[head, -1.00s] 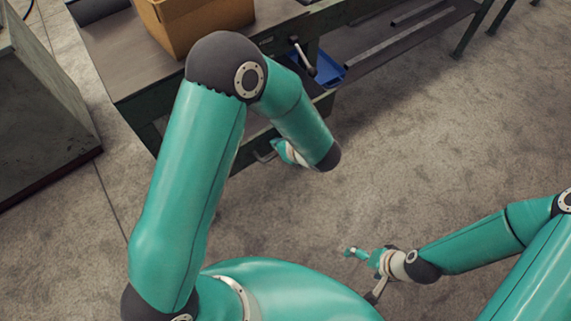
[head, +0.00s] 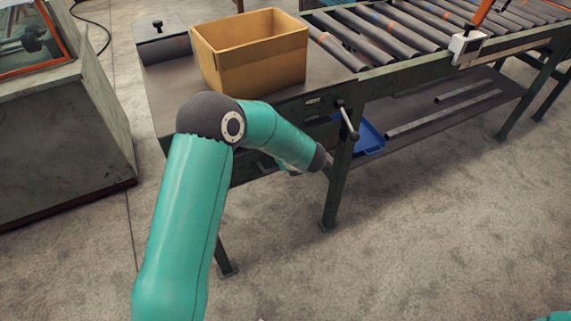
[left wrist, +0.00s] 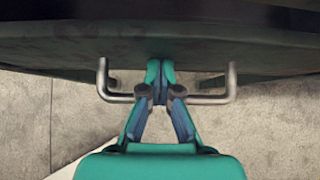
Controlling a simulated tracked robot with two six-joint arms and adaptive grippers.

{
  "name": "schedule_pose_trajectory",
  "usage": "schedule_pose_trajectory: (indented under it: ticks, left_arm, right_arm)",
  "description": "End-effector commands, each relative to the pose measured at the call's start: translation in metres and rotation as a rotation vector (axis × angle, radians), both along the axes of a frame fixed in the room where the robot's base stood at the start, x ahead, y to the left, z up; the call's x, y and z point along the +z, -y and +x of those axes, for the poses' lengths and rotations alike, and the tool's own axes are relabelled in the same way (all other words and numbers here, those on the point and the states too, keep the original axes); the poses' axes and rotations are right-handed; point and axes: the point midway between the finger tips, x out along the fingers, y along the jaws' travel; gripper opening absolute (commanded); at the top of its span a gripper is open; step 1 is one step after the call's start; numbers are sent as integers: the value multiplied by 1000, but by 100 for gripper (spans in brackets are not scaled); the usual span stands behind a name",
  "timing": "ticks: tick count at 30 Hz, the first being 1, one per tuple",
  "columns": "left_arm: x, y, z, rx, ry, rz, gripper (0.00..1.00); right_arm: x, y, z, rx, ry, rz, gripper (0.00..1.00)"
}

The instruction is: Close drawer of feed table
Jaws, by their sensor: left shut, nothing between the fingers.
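The feed table (head: 165,90) stands ahead with a brown top and dark green frame. In the head view my left arm covers much of its front, including most of the drawer. The left wrist view shows a dark green front panel (left wrist: 60,52), which looks like the drawer's, with a U-shaped metal handle (left wrist: 231,82). My left gripper (left wrist: 160,70) is shut and empty, its tips between the two ends of the handle and at the panel's lower edge. I cannot tell whether they touch the panel. How far the drawer stands out is hidden. My right gripper is out of view.
An open cardboard box (head: 255,65) and a dark box with a knob (head: 163,48) stand on the table. A roller conveyor (head: 400,35) runs off to the right. A blue tray (head: 368,138) lies on the lower shelf. The floor in front is clear.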

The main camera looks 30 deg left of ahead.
Motion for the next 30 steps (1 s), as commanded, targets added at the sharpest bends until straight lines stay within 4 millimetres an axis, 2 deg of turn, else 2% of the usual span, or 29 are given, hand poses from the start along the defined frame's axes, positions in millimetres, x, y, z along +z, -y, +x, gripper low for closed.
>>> schedule_pose_trajectory:
  ticks: [1, 14, 17, 30]
  left_arm:
    - [2, -5, 2, 6, 8, 7, 0]
    - [8, -6, 2, 9, 12, 13, 0]
    - [16, 0, 0, 8, 13, 14, 0]
    - [65, 52, -22, -1, 5, 5, 0]
  right_arm:
    - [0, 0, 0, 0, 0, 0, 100]
    - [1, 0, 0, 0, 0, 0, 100]
    - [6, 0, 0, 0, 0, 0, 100]
    - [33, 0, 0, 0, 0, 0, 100]
